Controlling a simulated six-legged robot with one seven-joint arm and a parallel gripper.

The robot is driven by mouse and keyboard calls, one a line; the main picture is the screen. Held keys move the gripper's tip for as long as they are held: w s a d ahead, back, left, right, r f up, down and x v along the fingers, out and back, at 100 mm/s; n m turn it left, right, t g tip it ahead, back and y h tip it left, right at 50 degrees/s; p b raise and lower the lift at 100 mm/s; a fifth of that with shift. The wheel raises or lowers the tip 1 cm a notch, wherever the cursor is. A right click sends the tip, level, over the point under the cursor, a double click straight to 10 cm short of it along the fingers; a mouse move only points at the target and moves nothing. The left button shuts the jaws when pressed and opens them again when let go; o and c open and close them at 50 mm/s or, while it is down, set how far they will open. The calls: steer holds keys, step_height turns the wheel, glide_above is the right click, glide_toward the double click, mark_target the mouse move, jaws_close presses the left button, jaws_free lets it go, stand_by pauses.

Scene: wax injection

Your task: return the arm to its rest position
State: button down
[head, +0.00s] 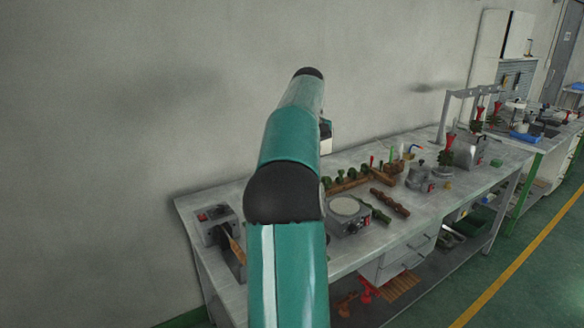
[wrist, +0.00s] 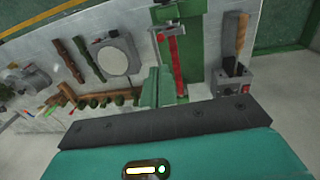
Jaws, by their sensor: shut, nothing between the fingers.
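My teal arm (head: 287,200) rises from the bottom of the head view and reaches up and forward over the near end of the bench. Its black-capped elbow stands against the wall. The far part of the arm is mostly hidden behind the upper links.
The grey workbench (head: 190,205) runs along the wall. A round-plate device (head: 345,207), a box with a wooden-handled tool (head: 217,226), brown rods (head: 390,203) and a rack of green pieces (head: 345,182) are on it. Clear green floor (head: 530,262) lies to the right.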

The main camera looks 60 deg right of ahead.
steer(key=w+a+r+n+t, duration=0.1)
steer(key=w+a, duration=0.2)
steer(key=a, duration=0.7)
steer(key=w+a+n+t, duration=0.1)
steer(key=w+a, duration=0.2)
steer(key=a, duration=0.8)
steer(key=w+a+r+t, duration=0.1)
steer(key=w+a, duration=0.2)
steer(key=a, duration=0.7)
steer(key=s+a+f+n+t, duration=0.1)
steer(key=s+a+f, duration=0.2)
steer(key=a, duration=0.5)
steer(key=s+a+f+n+t, duration=0.1)
steer(key=s+a+f, duration=0.3)
steer(key=a, duration=0.4)
steer(key=s+a+f+n+t, duration=0.1)
steer(key=s+a+f, duration=0.2)
steer(key=a, duration=0.5)
steer(key=shift+s+a+f+y, duration=0.2)
steer(key=shift+a+f+y, duration=0.2)
steer(key=shift+f, duration=0.1)
steer(key=shift+d, duration=0.25)
